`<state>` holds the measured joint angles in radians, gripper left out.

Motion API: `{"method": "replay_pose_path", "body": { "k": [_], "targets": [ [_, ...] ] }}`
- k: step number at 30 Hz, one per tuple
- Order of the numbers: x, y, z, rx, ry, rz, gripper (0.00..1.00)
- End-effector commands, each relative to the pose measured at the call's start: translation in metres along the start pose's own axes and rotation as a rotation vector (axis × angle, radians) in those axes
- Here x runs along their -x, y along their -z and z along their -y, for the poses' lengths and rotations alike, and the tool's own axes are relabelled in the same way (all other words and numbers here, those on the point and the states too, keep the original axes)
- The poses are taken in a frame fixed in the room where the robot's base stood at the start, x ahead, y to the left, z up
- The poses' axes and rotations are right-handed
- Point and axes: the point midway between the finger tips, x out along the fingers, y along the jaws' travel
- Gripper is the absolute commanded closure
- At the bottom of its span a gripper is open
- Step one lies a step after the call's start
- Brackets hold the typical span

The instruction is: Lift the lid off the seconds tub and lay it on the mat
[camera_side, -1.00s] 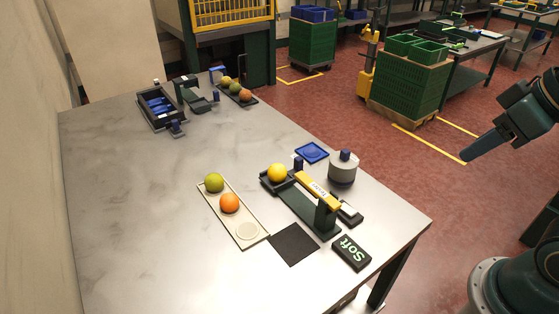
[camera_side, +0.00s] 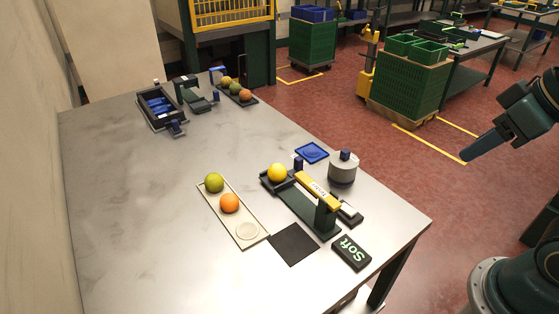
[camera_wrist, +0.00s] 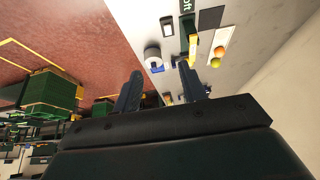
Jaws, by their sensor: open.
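A round grey tub (camera_side: 342,177) stands near the right edge of the table, its lid (camera_side: 341,161) on top with a blue knob (camera_side: 345,154). No name on the tub is readable. The tub also shows in the wrist view (camera_wrist: 152,55). A flat dark square mat (camera_side: 293,244) lies bare near the table's front edge, and it shows in the wrist view (camera_wrist: 210,18). My gripper (camera_wrist: 159,74) is open and empty in the wrist view, its fingers well apart and away from the tub.
Beside the tub are a blue square plate (camera_side: 312,152), a dark green stand with a yellow bar (camera_side: 318,190) and a yellow fruit, and a "Soft" block (camera_side: 351,253). A pale tray (camera_side: 247,232) holds two fruits.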

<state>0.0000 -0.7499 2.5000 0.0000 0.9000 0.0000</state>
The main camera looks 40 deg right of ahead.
Motion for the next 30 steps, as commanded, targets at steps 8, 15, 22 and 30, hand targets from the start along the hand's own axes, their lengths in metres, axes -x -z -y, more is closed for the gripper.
{"method": "replay_pose_path", "body": {
  "k": [8,15,22,30],
  "targets": [
    [0.0,0.0,0.0,0.0,0.0,0.0,0.35],
    [0.0,0.0,0.0,0.0,0.0,0.0,0.0],
    [0.0,0.001,0.0,-0.005,0.0,0.002,0.0],
    [-0.002,0.021,-0.002,-0.102,-0.006,0.035,0.0]
  ]
}}
